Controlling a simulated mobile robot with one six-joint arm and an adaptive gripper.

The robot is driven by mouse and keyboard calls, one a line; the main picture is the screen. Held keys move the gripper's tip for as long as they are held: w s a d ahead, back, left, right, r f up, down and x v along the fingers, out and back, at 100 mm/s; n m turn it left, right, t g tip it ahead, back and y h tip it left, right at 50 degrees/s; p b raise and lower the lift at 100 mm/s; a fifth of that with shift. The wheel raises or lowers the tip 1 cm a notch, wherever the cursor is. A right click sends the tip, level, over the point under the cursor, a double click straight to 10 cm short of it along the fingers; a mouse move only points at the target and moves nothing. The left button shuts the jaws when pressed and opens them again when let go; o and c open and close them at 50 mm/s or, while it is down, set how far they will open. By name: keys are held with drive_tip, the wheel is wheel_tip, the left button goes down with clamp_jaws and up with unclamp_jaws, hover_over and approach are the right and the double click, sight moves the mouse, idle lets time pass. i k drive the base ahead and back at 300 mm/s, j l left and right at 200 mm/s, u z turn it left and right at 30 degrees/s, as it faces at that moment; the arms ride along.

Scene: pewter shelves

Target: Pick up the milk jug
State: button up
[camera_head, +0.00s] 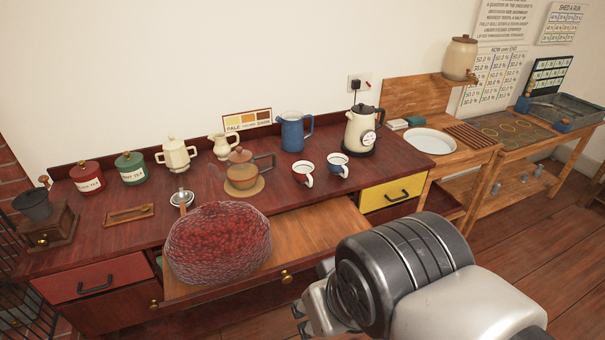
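A small cream jug (222,147) with a spout and handle, the likely milk jug, stands upright near the back of the dark red counter (120,228). A cream two-handled pot (177,155) stands to its left, and a brown teapot (241,168) on a round mat is just in front and to its right. A taller blue jug (292,131) stands further right. My gripper (303,318) is low in the front, well apart from the jugs. Its fingers are partly hidden behind my wrist, so its opening cannot be told.
A large red netted round thing (218,245) sits in front, by the pulled-out wooden drawer (310,240). Two cups (303,173) (338,165) and a cream kettle (360,130) stand to the right. Red (87,177) and green (130,168) canisters and a grinder (45,222) are left.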

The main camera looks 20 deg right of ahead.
sight(222, 149)
drive_tip(key=i+l, duration=0.4)
drive_tip(key=i, duration=0.15)
drive_tip(key=i+l, duration=0.45)
drive_tip(key=i, duration=0.15)
